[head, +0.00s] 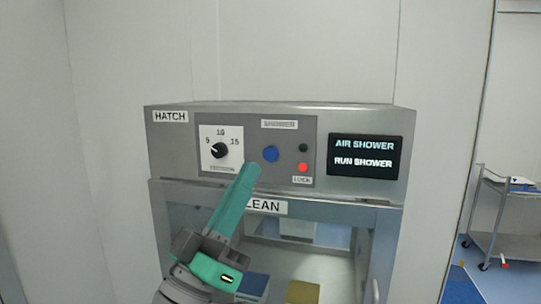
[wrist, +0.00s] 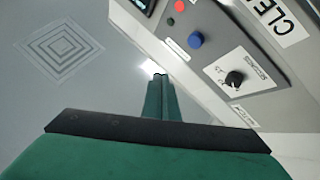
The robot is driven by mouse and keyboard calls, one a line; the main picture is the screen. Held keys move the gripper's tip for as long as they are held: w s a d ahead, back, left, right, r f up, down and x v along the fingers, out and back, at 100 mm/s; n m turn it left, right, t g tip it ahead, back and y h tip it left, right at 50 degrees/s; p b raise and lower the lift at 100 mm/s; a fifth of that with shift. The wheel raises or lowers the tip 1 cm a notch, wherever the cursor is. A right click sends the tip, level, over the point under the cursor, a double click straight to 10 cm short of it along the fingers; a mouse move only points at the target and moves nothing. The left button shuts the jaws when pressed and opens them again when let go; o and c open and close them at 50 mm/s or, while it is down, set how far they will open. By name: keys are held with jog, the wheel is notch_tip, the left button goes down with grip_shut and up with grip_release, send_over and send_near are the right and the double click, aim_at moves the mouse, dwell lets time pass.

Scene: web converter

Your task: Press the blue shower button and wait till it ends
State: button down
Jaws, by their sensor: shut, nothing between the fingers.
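The blue shower button (head: 271,154) is a round knob in the middle of the grey control panel on the hatch; it also shows in the wrist view (wrist: 195,40). My gripper (head: 251,170), with green fingers, is shut and empty. In the head view its tips appear just below and left of the button. In the wrist view a gap shows between the fingertips and the button, so they look apart. The display (head: 365,155) reads "AIR SHOWER" and "RUN SHOWER". A red light (head: 303,167) is lit by the lock label; the small green light (head: 303,147) above looks dark.
A black dial (head: 220,151) marked 5, 10, 15 sits left of the button. Below, the hatch window shows a blue box (head: 253,285) and a tan box (head: 302,292) inside. A metal cart (head: 505,215) stands far right.

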send_near(272, 148)
jog(key=shift+w+d+r, duration=0.3)
jog(key=shift+d+r, duration=0.05)
jog(key=shift+r, duration=0.35)
jog(key=shift+w+d+r, duration=0.25)
jog(key=shift+d+r, duration=0.1)
jog(key=shift+r, duration=0.35)
jog(key=shift+w+d+r, duration=0.3)
jog(key=shift+d+r, duration=0.05)
jog(key=shift+r, duration=0.3)
dwell(0.5)
jog(key=shift+w+d, duration=0.1)
jog(key=shift+w, duration=0.3)
jog(key=shift+w+d, duration=0.2)
jog(key=shift+w, duration=0.4)
dwell(0.9)
jog(key=shift+s, duration=0.1)
jog(key=shift+s+a, duration=0.3)
jog(key=shift+s, duration=0.6)
jog(key=shift+s+a, duration=0.25)
jog(key=shift+s, duration=0.55)
jog(key=shift+s+a, duration=0.3)
jog(key=shift+s, duration=0.5)
jog(key=shift+s+a, duration=0.25)
jog(key=shift+s, duration=0.55)
